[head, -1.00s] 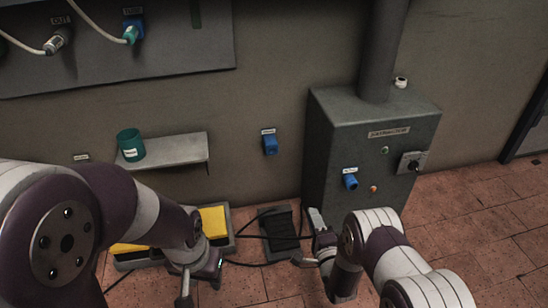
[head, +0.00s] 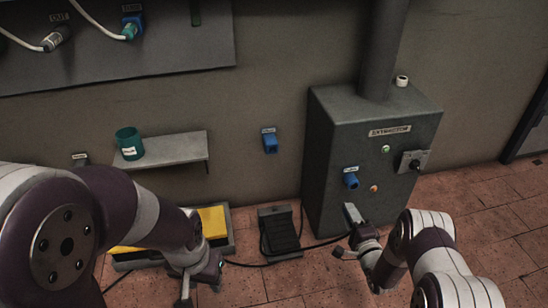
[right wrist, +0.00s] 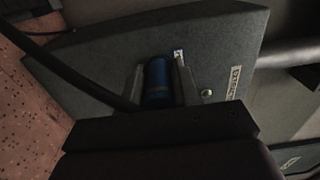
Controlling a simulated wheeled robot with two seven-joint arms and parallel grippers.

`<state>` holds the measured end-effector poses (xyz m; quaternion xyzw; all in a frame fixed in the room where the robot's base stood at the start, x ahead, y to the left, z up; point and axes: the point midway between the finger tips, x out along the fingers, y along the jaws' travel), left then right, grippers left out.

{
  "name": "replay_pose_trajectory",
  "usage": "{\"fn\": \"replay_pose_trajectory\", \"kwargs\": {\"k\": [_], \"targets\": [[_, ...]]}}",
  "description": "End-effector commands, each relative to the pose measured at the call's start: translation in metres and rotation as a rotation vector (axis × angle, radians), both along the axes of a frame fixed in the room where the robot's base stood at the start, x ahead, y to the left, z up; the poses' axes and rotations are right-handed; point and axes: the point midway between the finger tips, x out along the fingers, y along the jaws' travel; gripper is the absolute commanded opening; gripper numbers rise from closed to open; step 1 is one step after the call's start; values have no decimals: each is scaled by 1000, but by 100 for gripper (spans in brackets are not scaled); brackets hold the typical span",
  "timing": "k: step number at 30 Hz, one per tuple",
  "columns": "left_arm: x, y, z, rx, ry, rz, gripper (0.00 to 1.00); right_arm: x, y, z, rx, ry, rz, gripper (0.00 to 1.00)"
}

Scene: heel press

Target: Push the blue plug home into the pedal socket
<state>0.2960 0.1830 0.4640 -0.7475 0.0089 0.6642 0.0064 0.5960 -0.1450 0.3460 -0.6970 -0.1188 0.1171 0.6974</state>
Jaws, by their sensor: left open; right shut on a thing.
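In the right wrist view a blue plug (right wrist: 157,82) sits between the two fingers of my right gripper (right wrist: 160,85), which is shut on it. The extractor box face lies close beyond it. In the head view my right gripper (head: 345,232) is in front of the box, below the blue pedal socket (head: 350,179) on the box's front. The plug does not show clearly there. I cannot tell from the wrist view whether plug and socket touch.
A black foot pedal (head: 279,232) stands on the floor, its black cable running toward my right gripper. Another blue socket (head: 270,142) is on the wall. A shelf (head: 180,148) holds a green cup (head: 129,143). The grey extractor box (head: 330,120) stands right.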

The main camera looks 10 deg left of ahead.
Motion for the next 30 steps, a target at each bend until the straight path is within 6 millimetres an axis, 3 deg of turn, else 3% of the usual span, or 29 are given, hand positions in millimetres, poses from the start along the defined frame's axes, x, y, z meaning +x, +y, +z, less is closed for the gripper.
{"fn": "replay_pose_trajectory", "kwargs": {"k": [16, 30], "targets": [[0, 0, -16, 0, 0, 0, 43, 19, -54, -7, 0, 1, -1, 0], [0, 0, -19, 0, 0, 0, 43, 23, -57, -7, -2, -1, 1, 0]]}}
